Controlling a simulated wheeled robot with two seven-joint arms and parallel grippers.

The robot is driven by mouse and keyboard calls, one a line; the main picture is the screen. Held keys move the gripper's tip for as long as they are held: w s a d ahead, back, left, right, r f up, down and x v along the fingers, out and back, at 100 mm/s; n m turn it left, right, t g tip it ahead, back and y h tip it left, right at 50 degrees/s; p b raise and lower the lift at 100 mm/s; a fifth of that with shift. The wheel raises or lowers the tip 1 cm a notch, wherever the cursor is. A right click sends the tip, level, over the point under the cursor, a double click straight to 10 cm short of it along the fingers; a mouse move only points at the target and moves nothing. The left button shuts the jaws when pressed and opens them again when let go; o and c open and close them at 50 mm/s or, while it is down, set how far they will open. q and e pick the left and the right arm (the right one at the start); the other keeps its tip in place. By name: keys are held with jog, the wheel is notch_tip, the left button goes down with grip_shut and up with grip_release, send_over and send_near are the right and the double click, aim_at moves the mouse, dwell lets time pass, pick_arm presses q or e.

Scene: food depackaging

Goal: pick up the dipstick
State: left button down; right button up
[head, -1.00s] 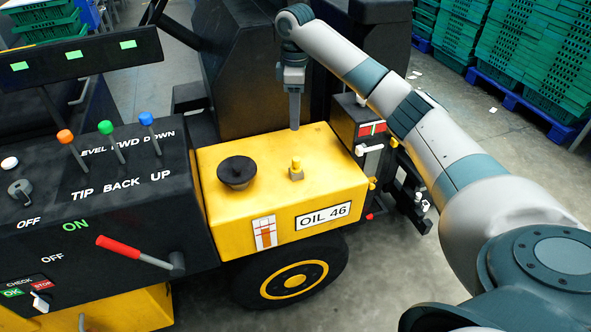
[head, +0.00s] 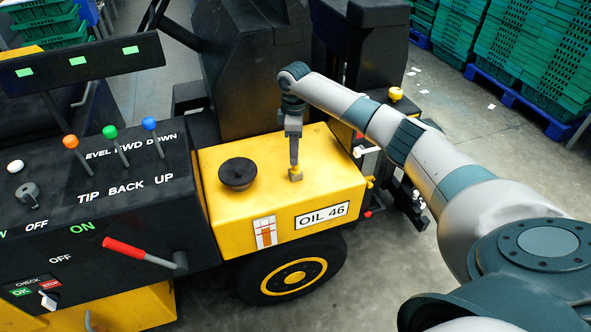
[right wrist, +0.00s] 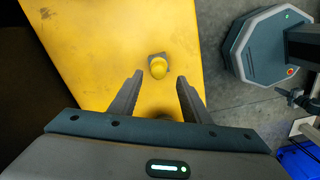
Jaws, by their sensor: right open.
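The dipstick (head: 296,174) stands in the top of the yellow oil tank (head: 225,215), which has an "OIL 46" label. Its yellow round knob sits on a small grey base and shows in the right wrist view (right wrist: 158,67). My right gripper (head: 294,160) points down from above, with its fingers at the dipstick in the head view. In the right wrist view the right gripper (right wrist: 159,76) is open, and the knob shows between and just beyond its fingertips. I cannot tell whether they touch. My left gripper is not in view.
A black cap (head: 238,173) stands on the tank left of the dipstick. A black control panel (head: 110,215) with coloured levers and a red-handled lever (head: 124,248) is further left. Green crates (head: 535,60) are stacked at the back right. The floor between is mostly clear.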

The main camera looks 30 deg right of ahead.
dwell(0.3)
jog(key=shift+f+p, duration=0.25)
jog(key=shift+p, duration=0.05)
jog(key=f+p, duration=0.1)
jog(key=f, duration=0.3)
jog(key=shift+d+p, duration=0.2)
jog(key=shift+p, duration=0.2)
jog(key=shift+f, duration=0.35)
jog(key=shift+c, duration=0.3)
grip_shut()
